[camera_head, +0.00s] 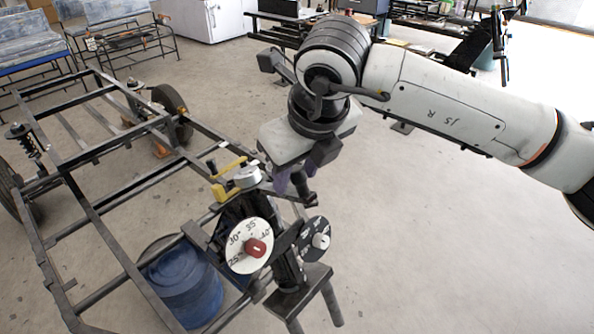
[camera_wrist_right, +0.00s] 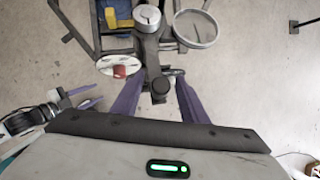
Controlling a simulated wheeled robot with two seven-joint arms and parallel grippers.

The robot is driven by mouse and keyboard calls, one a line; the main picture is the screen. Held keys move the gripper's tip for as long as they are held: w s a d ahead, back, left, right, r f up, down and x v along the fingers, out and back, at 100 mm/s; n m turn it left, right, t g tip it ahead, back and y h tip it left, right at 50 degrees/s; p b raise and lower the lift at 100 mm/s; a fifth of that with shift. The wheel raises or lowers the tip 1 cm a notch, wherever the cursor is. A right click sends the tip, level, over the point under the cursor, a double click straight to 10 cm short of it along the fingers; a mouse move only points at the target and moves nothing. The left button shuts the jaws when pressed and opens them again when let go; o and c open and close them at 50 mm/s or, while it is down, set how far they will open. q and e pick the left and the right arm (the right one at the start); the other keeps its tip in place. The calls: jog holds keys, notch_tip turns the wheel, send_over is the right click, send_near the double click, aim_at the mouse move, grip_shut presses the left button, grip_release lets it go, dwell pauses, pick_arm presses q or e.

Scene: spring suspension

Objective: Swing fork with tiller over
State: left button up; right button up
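The fork with tiller is on a dark stand at the frame's near right side. It has a white numbered dial (camera_head: 249,246) with a red knob, and a darker dial (camera_head: 315,240) at its right. My right gripper (camera_head: 293,182) hangs down just above and behind the dials, its purple fingers partly hidden. In the right wrist view, its fingers (camera_wrist_right: 157,88) stand apart on either side of a dark tiller bar (camera_wrist_right: 151,55); gaps show on both sides. Purple fingertips (camera_wrist_right: 85,97) at the left edge seem to be my left gripper; their opening is unclear.
A welded tube frame (camera_head: 95,152) with wheels and springs fills the left. A yellow clamp (camera_head: 229,168) sits beside the fork. A blue drum (camera_head: 184,284) stands under the frame. Benches and a white cabinet (camera_head: 207,18) stand behind. The floor at right is clear.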

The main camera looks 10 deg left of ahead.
jog(key=v, duration=1)
jog(key=shift+r+b, duration=0.2)
jog(key=shift+b, duration=0.25)
jog(key=shift+s, duration=0.1)
